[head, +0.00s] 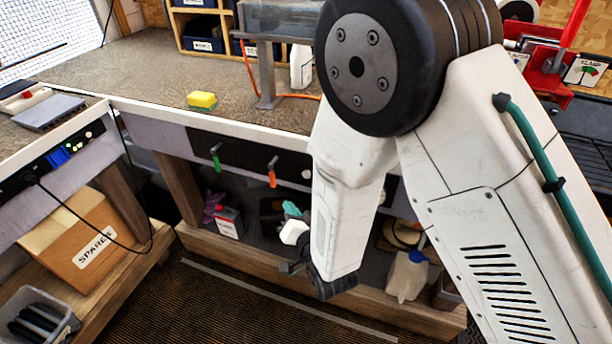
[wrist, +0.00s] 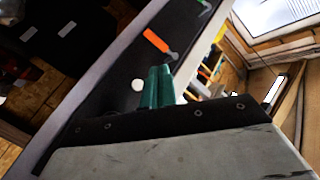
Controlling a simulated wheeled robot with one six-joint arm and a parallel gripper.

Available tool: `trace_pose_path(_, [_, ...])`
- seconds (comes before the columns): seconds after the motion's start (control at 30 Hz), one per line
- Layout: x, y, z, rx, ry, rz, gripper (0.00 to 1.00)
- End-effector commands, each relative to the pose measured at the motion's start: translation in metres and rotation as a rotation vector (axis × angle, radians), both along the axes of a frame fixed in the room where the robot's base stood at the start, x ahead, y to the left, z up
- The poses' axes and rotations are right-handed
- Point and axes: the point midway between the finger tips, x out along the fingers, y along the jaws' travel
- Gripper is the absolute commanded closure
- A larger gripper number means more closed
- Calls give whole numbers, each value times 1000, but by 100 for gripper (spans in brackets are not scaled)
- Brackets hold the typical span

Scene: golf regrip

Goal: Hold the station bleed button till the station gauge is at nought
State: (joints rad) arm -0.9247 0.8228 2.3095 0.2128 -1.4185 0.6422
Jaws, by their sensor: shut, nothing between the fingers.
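A black panel (head: 245,152) under the bench front carries a green lever (head: 215,158) and an orange lever (head: 272,172). The orange lever also shows in the wrist view (wrist: 157,41). A small round white knob (wrist: 138,85), which looks like the bleed button, sits on the panel below the orange lever. My gripper (wrist: 160,72) has teal fingers, shut and empty, just right of the knob in the wrist view. I cannot tell how far it stands off the panel. In the head view my gripper (head: 291,209) is low before the bench, partly hidden by my arm. I cannot make out the station gauge.
A gauge marked CLAMP (head: 585,71) is by the red clamp at the right. A yellow sponge (head: 202,100) lies on the bench top. A SPARES box (head: 85,240) is on the left shelf. A jug (head: 407,275) and boxes fill the shelf under the bench.

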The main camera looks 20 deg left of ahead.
Motion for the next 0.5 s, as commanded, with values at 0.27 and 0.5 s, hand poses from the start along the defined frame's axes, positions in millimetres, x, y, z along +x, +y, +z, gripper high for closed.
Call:
trace_pose_path(0.27, [14,-2,0,0,1,-3,100])
trace_pose_path(0.5, [48,-5,0,-1,0,-4,100])
